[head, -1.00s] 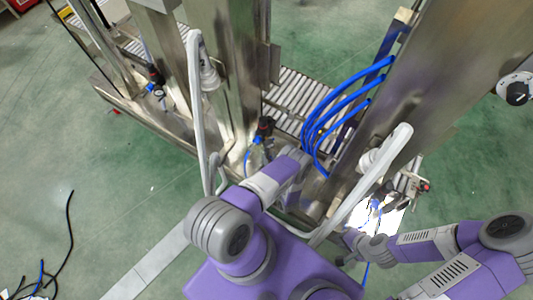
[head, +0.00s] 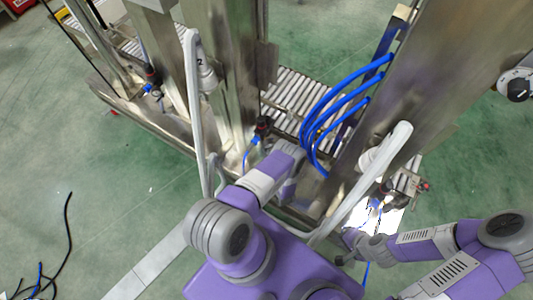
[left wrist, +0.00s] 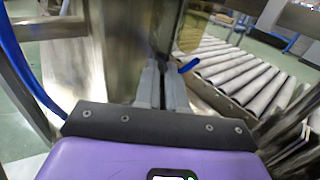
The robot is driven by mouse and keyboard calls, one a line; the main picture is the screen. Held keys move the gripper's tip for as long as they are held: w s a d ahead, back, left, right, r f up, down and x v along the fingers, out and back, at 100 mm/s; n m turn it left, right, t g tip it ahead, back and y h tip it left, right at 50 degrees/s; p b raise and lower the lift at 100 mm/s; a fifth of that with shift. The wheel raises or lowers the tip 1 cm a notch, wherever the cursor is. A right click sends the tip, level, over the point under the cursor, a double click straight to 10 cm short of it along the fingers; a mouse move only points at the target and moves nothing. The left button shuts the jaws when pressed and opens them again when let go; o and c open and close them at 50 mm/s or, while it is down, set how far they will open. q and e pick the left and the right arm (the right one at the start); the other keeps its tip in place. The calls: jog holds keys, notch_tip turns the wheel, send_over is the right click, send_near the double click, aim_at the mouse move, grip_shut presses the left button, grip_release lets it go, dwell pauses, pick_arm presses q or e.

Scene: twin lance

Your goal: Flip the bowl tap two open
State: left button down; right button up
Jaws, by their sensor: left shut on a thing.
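In the left wrist view my left gripper (left wrist: 160,88) is shut, its two grey fingers together at the tip. A small blue lever (left wrist: 188,65) shows at the fingertips, at their right; it looks like the tap handle held there, but the contact is partly hidden by the fingers. In the head view a black tap fitting with blue parts (head: 262,127) stands beside my left forearm. The left fingers are hidden there behind the arm. My right gripper (head: 345,252) is low at the right, near a bright white patch; its jaw opening is too small to tell.
A roller conveyor (head: 290,100) runs between steel columns. Blue hoses (head: 340,90) arch to the right of my left arm. White curved pipes (head: 194,100) stand left and right. Another black tap fitting (head: 151,76) is at the upper left. Green floor (head: 100,200) is open at the left.

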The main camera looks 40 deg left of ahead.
pick_arm(q)
jog(key=shift+w+d, duration=0.1)
jog(key=shift+w+d+n+g+y, duration=0.1)
jog(key=shift+w+n+g+y, duration=0.35)
jog(key=shift+n+g, duration=0.75)
jog(key=shift+w+d+n+g+y, duration=0.15)
jog(key=shift+w+n+g+y, duration=0.45)
jog(key=shift+g, duration=1.05)
jog(key=shift+w+d+n+g+y, duration=0.1)
jog(key=shift+w+n+g+y, duration=0.15)
jog(key=shift+n+g, duration=1.05)
jog(key=shift+g, duration=0.45)
jog(key=c, duration=1.2)
grip_release()
jog(key=shift+s+m+t, duration=0.1)
jog(key=shift+m+t, duration=0.3)
jog(key=shift+t, duration=0.2)
